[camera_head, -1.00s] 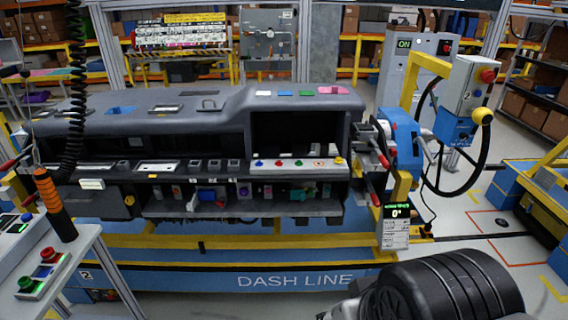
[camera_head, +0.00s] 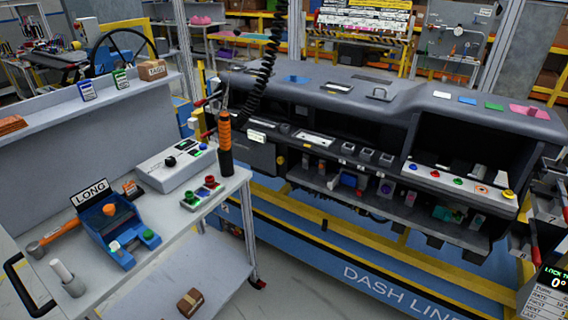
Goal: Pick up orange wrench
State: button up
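A wrench-like tool with an orange handle (camera_head: 60,234) lies at the left of the grey cart top. Its grey end points left, and its other end meets a blue fixture (camera_head: 112,246) with a "LONG" sign. I cannot tell whether it rests in the fixture or only against it. A second orange-gripped tool (camera_head: 225,135), black at its lower end, stands upright by the cart's far right corner, near a black coiled cord. My gripper is not in view.
The cart (camera_head: 150,215) also holds a white control box (camera_head: 175,165), a red and green button box (camera_head: 203,193) and a grey holder with a white peg (camera_head: 68,278). A dark dashboard module (camera_head: 330,105) stands behind, right of the cart. The front right of the cart top is clear.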

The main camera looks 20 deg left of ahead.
aim_at(34, 248)
jog(key=u, duration=2.55)
jog(key=i+j+z, duration=0.15)
jog(key=z, duration=0.3)
jog(key=i+j+z, duration=0.15)
jog(key=z, duration=0.25)
jog(key=j+z, duration=0.45)
jog(key=i+j+z, duration=0.1)
jog(key=z, duration=0.3)
jog(key=j+z, duration=0.1)
jog(key=j, duration=0.6)
jog(key=j+z, duration=0.15)
jog(key=j, duration=0.55)
jog(key=j+z, duration=0.1)
jog(key=j, duration=0.6)
jog(key=j+z, duration=0.15)
jog(key=j, duration=0.5)
jog(key=k+j+z, duration=0.1)
jog(key=j, duration=0.6)
jog(key=i+j, duration=0.1)
jog(key=j, duration=0.3)
jog(key=i+j, duration=0.1)
jog(key=j, duration=0.25)
jog(key=i+j, duration=0.15)
jog(key=j, duration=0.25)
